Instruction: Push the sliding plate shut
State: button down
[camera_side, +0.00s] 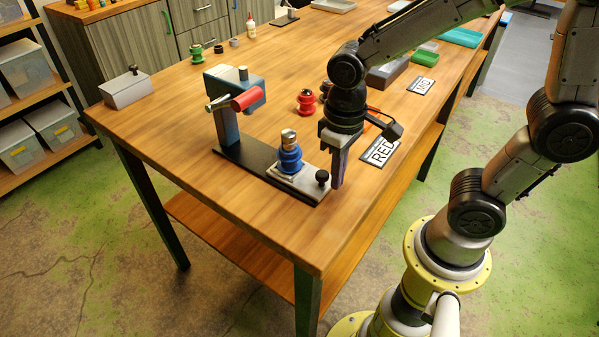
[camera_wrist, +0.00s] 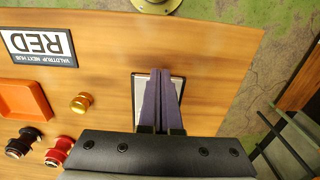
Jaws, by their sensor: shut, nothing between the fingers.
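The sliding plate (camera_side: 301,187) is a light metal plate at the near end of a black base (camera_side: 243,158) in the side view. A blue spool (camera_side: 290,157) with a metal top stands on it, and a black knob (camera_side: 322,177) rises at its near right end. My gripper (camera_side: 338,184) points down just right of the knob, its shut fingers low over the table. I cannot tell whether they touch the knob or plate. In the wrist view the dark purple fingers (camera_wrist: 163,72) are together and empty, partly hiding a pale dark-edged rectangle (camera_wrist: 139,88).
A blue-grey post (camera_side: 226,120) with a red cylinder (camera_side: 245,99) stands at the base's far end. A red spool (camera_side: 306,102) and a RED sign (camera_side: 380,151) lie beyond my gripper. A gold knob (camera_wrist: 80,103) and orange tray (camera_wrist: 24,100) show in the wrist view. The table front is clear.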

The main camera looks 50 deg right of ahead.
aim_at(298, 151)
jog(key=shift+f, duration=1.2)
jog(key=shift+w, duration=5.5)
jog(key=shift+s+r, duration=0.3)
jog(key=shift+r, duration=0.55)
jog(key=shift+s+r, duration=0.25)
jog(key=shift+r, duration=0.6)
jog(key=shift+s+r, duration=0.3)
jog(key=shift+r, duration=0.55)
